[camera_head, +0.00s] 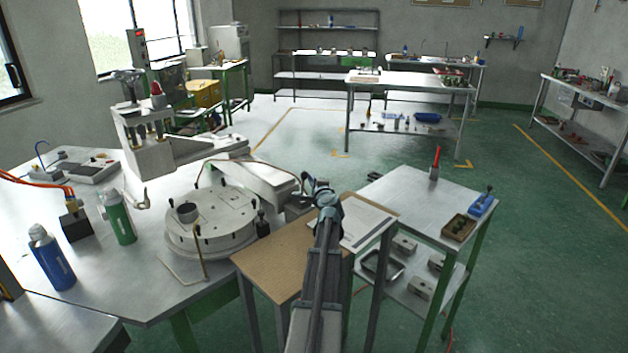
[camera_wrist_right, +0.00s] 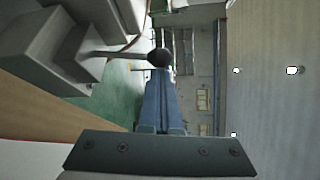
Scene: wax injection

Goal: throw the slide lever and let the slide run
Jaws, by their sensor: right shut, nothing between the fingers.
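The slide lever shows in the right wrist view as a thin rod ending in a dark round knob (camera_wrist_right: 159,57), coming in from the left off a grey housing (camera_wrist_right: 75,45). My right gripper (camera_wrist_right: 156,85) is shut and empty, its blue fingers pointing toward the knob. The knob appears just beyond the fingertips; I cannot tell whether they touch. In the head view my right gripper (camera_head: 312,184) is at the right end of the pale slide housing (camera_head: 262,183), beside the round plate (camera_head: 210,225). There the arm and wrist largely hide the lever. My left gripper is out of view.
A brown-topped stand (camera_head: 275,262) lies under my right arm. A side table (camera_head: 400,195) at the right holds a red-handled tool (camera_head: 435,163) and a small wooden box (camera_head: 459,227). A green bottle (camera_head: 118,217) and a blue bottle (camera_head: 50,258) stand at the left.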

